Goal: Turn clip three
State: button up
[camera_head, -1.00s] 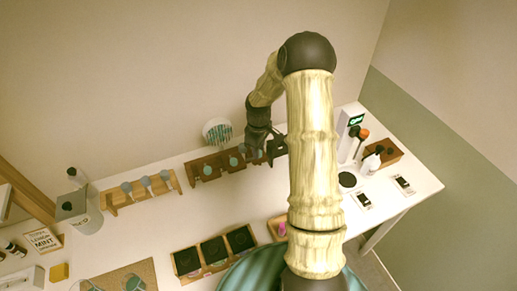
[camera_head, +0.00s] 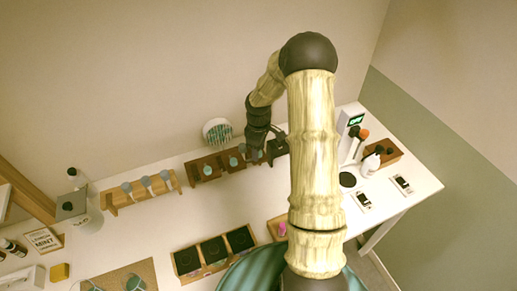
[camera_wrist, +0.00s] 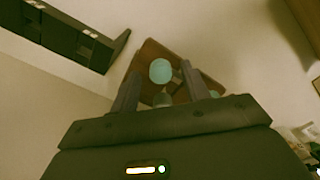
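A dark brown rack (camera_head: 221,159) with round teal pieces stands at the back of the table. Teal pieces show on its left part (camera_head: 207,170) and its middle (camera_head: 233,162). I cannot tell which of them belongs to clip three. My gripper (camera_head: 256,158) is over the rack's right part and hides some of it. In the wrist view my gripper (camera_wrist: 158,85) has its two dark fingers apart. A teal disc (camera_wrist: 160,71) on the brown wood shows between and beyond the fingertips, with a smaller greyish-teal piece below it. Contact cannot be told.
A light wooden rack (camera_head: 140,191) with several grey-blue round pieces stands to the left. A row of dark-topped boxes (camera_head: 213,250) stands in front. The white table between is clear.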

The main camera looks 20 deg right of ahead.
notch_tip(320, 180, up, 17)
jog(key=b, duration=0.4)
jog(key=shift+r, duration=0.2)
dwell(0.5)
jog(key=s+a+f+m+t, duration=0.1)
jog(key=s+a+f+m, duration=0.2)
jog(key=s, duration=0.7)
jog(key=s+a+f+m+t, duration=0.1)
jog(key=s+a+f+m, duration=0.2)
jog(key=s+a+m, duration=0.3)
jog(key=s+a, duration=0.2)
jog(key=s, duration=0.2)
jog(key=shift+t, duration=0.3)
